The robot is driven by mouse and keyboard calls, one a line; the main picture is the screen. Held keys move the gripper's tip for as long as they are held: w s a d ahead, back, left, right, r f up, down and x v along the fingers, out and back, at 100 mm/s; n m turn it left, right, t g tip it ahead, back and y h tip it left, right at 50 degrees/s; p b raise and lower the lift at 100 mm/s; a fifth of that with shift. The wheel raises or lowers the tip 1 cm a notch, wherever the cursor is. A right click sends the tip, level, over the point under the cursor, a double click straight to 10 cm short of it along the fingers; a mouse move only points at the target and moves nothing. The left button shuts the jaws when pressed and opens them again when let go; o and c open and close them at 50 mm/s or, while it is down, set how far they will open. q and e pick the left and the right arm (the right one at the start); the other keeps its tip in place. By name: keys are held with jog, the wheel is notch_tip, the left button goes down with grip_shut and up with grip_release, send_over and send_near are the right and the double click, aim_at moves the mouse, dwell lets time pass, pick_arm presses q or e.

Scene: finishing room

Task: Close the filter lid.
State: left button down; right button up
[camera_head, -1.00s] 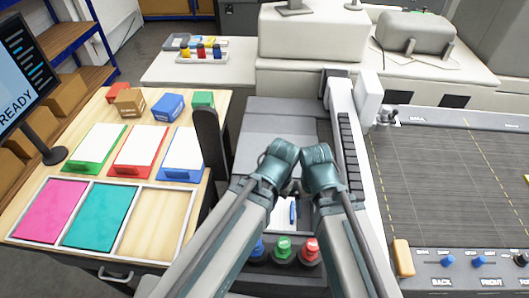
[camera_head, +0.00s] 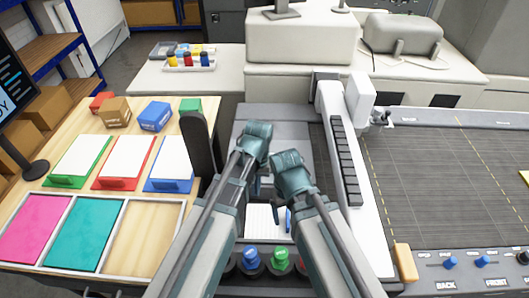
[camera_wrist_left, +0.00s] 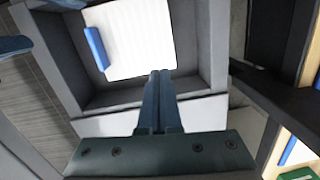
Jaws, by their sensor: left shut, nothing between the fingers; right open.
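The filter bay, an open grey-walled box, holds a white filter (camera_head: 262,220) with a blue bar at its side. The filter shows clearly from above in the left wrist view (camera_wrist_left: 132,40). A dark upright panel (camera_head: 200,145), which looks like the raised filter lid, stands left of the machine. My left gripper (camera_head: 253,150) is over the machine, right of that panel and apart from it. In the left wrist view its fingers (camera_wrist_left: 160,75) are together and empty, near the bay's edge. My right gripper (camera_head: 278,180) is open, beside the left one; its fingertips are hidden.
Blue, green and red knobs (camera_head: 280,257) line the machine's front. A white rail with dark keys (camera_head: 346,165) stands to the right, beside a wide grey bed (camera_head: 450,175). A wooden table (camera_head: 65,127) with trays and boxes lies to the left.

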pick_arm(q)
jog(key=w+r+n+h+p, duration=0.1)
jog(key=w+r+n+p, duration=0.2)
jog(key=w, duration=0.8)
jog(key=w+r+n+g+p, duration=0.1)
jog(key=w+r+n+p, duration=0.2)
jog(key=w, duration=0.8)
jog(key=shift+w+r+h, duration=0.3)
jog(key=shift+r+h, duration=0.1)
jog(key=shift+r, duration=0.15)
jog(key=shift+a, duration=0.1)
jog(key=b, duration=1.1)
send_near(270, 156)
jog(key=s+f, duration=0.1)
jog(key=a+f, duration=0.1)
jog(key=f, duration=0.1)
jog(key=s+a+f, duration=0.1)
jog(key=f, duration=0.1)
jog(key=shift+s+a+f, duration=0.15)
jog(key=shift+s+f, duration=0.1)
jog(key=shift+s, duration=0.05)
jog(key=s, duration=0.1)
jog(key=s+d+r+p, duration=0.1)
jog(key=shift+s+d, duration=0.15)
jog(key=shift+s, duration=0.2)
jog(key=shift+s+d, duration=0.2)
jog(key=shift+s, duration=0.15)
jog(key=shift+w, duration=0.1)
